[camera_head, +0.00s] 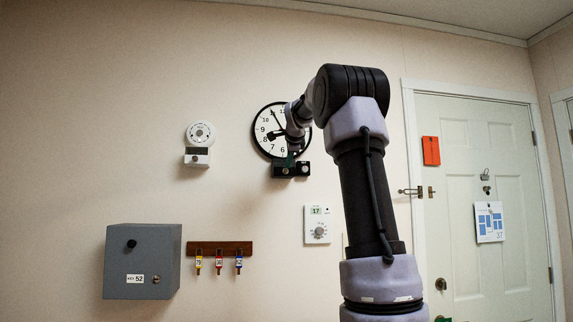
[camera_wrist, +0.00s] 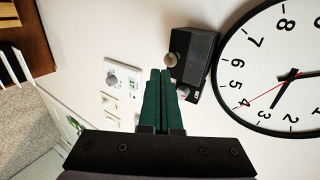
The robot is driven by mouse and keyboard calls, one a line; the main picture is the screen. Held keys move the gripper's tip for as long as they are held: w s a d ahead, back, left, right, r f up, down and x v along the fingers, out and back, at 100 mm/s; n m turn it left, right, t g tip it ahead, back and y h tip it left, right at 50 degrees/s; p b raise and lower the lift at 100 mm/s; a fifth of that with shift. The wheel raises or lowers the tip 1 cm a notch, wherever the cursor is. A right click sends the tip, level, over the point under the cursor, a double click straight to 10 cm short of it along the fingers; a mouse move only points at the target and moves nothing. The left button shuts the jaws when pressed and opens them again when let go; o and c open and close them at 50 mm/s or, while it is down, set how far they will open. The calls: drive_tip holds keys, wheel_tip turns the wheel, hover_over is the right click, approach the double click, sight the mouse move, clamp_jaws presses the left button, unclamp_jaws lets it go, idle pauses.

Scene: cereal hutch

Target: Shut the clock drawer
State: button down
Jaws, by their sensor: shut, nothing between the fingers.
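A small black drawer unit (camera_head: 291,170) is on the wall just below the round wall clock (camera_head: 268,143). In the wrist view the unit (camera_wrist: 198,52) lies beside the clock's black rim, and the clock face (camera_wrist: 285,62) fills the right side. How far the drawer stands out is hard to tell. In the head view my gripper (camera_head: 292,158) is partly hidden before the clock.
A white thermostat (camera_head: 317,224) is on the wall below right. A white round device (camera_head: 200,134) is to the left. A grey key box (camera_head: 142,262) and a key rack (camera_head: 219,249) are lower left. A door (camera_head: 470,200) stands at the right.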

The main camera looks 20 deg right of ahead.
drive_tip(key=v, duration=0.9)
drive_tip(key=s+a+f+n+g+y, duration=0.1)
drive_tip(key=s+a+f+n, duration=0.4)
drive_tip(key=s+f, duration=0.5)
drive_tip(key=s+a+f+n+g+y, duration=0.2)
drive_tip(key=s+a+f+n, duration=0.4)
drive_tip(key=s+f, duration=0.5)
drive_tip(key=s+a+f+n+g+y, duration=0.1)
drive_tip(key=s+a+f+n+y, duration=0.1)
drive_tip(key=s+a+f+n, duration=0.4)
drive_tip(key=s+a+f, duration=0.1)
drive_tip(key=s+f, duration=0.3)
drive_tip(key=f, duration=0.1)
drive_tip(key=shift+f, duration=0.2)
drive_tip(key=shift+s, duration=0.15)
